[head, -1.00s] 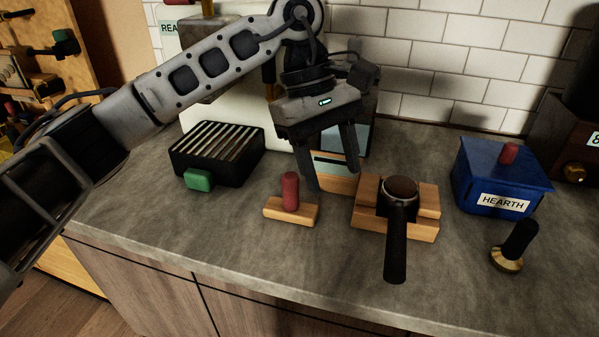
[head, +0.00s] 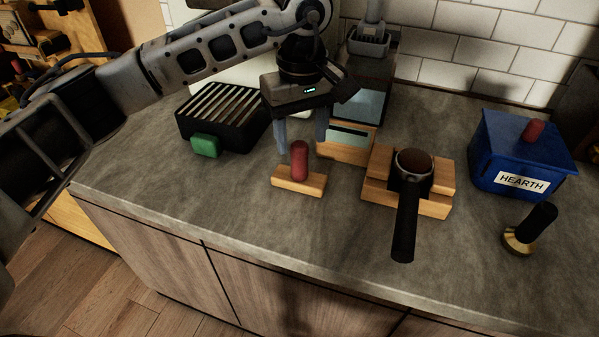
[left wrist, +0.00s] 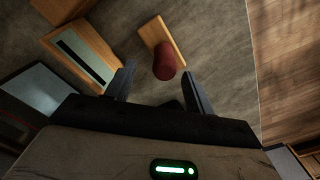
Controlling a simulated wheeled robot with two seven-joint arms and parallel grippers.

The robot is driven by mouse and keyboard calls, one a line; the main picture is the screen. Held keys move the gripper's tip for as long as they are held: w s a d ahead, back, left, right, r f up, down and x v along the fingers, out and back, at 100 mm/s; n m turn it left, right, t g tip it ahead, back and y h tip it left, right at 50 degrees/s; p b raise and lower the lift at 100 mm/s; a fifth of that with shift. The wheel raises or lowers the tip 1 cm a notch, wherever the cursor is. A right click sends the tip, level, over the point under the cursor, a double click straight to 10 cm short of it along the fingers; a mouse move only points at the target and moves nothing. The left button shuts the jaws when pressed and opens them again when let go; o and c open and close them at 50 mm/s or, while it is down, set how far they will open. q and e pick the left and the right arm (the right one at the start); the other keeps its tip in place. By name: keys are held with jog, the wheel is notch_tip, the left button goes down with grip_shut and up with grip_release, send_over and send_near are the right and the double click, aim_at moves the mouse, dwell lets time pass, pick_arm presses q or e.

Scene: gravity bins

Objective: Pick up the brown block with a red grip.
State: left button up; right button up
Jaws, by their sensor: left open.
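The brown block (head: 286,182) lies flat on the grey counter, with an upright red grip (head: 300,160) on top. In the left wrist view the block (left wrist: 152,32) and the round end of the red grip (left wrist: 164,66) show just beyond the fingers. My left gripper (head: 301,145) is open and empty, pointing down. In the head view it is just behind and above the red grip. In the left wrist view the grip lies between the lines of the two fingers (left wrist: 160,80), apart from both. My right gripper is not in view.
To the right, a portafilter (head: 404,215) rests on a wooden stand (head: 437,206). Farther right are a blue HEARTH bin (head: 489,165) and a tamper (head: 529,230). A black slatted box (head: 232,130) with a green handle stands left. The counter in front of the block is clear.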

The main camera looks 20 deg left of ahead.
aim_at(299, 144)
pick_arm(q)
jog(key=f, duration=0.2)
jog(key=f+p, duration=0.1)
jog(key=shift+s+a+f, duration=0.1)
jog(key=shift+s+f, duration=0.25)
jog(key=shift+f, duration=0.6)
grip_shut()
jog(key=shift+r, duration=0.1)
